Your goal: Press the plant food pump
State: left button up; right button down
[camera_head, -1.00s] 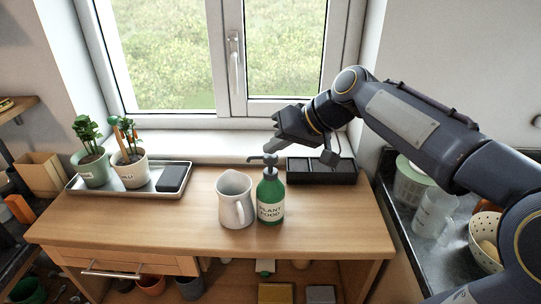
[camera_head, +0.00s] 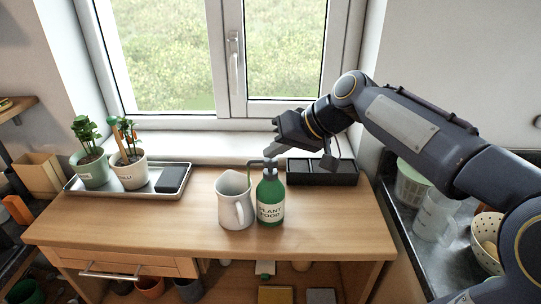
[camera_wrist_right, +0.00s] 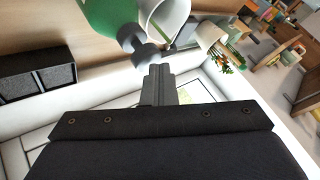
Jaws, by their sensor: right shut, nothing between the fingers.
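In the right wrist view the shut fingers (camera_wrist_right: 159,69) meet or nearly meet the grey pump head (camera_wrist_right: 146,56); contact is hard to tell. My left gripper is not in view.
A tray (camera_head: 130,194) with two potted plants and a dark box is at the left. A black compartment box (camera_head: 322,171) stands behind the bottle to the right. The window is at the back. The front of the tabletop (camera_head: 180,232) is clear.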

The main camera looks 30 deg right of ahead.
aim_at(275, 161)
jog(key=shift+f, duration=0.2)
jog(key=shift+r, duration=0.15)
jog(key=shift+r+p, duration=1.1)
jog(key=shift+r, duration=0.15)
jog(key=shift+r, duration=0.1)
notch_tip(275, 161, up, 5)
jog(key=p, duration=0.4)
dwell(2.1)
